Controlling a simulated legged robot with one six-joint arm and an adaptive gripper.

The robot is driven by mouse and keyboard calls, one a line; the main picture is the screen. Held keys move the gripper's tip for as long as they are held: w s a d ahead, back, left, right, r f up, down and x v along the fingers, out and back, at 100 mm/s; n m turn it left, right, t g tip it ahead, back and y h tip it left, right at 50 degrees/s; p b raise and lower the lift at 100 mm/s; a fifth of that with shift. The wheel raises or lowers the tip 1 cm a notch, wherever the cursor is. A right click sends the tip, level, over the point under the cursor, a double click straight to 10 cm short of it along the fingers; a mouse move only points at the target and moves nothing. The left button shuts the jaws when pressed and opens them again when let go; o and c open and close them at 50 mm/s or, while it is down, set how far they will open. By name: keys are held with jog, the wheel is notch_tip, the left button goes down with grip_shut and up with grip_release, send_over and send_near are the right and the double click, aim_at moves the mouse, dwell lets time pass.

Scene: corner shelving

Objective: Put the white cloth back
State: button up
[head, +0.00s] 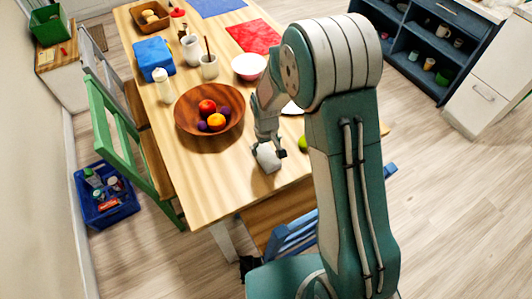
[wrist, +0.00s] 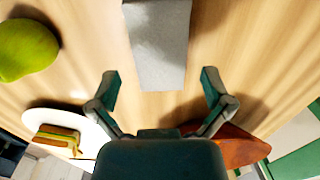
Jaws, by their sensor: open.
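A small whitish block-like thing (head: 267,158) lies on the wooden table near its front edge. It also shows in the wrist view (wrist: 158,45) as a pale grey-white shape with straight sides. I cannot tell whether it is the white cloth, folded, or something else. My gripper (head: 269,150) is over it, pointing down. In the wrist view my gripper (wrist: 159,78) has its two fingers spread wide, with the near end of the white thing between the fingertips. Nothing is held.
The wooden fruit bowl (head: 185,124) stands close left of my gripper. A green fruit (head: 303,144) and a plate with a sandwich (wrist: 60,140) are close by on the other side. A pink-white bowl (head: 248,67), a blue cloth (head: 216,5) and a red cloth (head: 252,36) lie farther back.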

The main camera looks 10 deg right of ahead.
notch_tip(320, 180, up, 8)
jog(key=shift+r, duration=0.2)
notch_tip(320, 180, up, 8)
jog(key=m+t, duration=0.1)
send_over(266, 154)
jog(key=s+d, duration=0.3)
jog(key=s+d+r+m+t, duration=0.1)
jog(key=s+d+r+t, duration=0.1)
jog(key=s+r, duration=0.4)
jog(key=s+d+r+m+t, duration=0.2)
jog(key=s+d+r, duration=0.2)
jog(key=s, duration=0.9)
notch_tip(266, 154, up, 3)
jog(key=shift+s+d+f+m+t, duration=0.15)
jog(key=shift+d+m+t, duration=0.15)
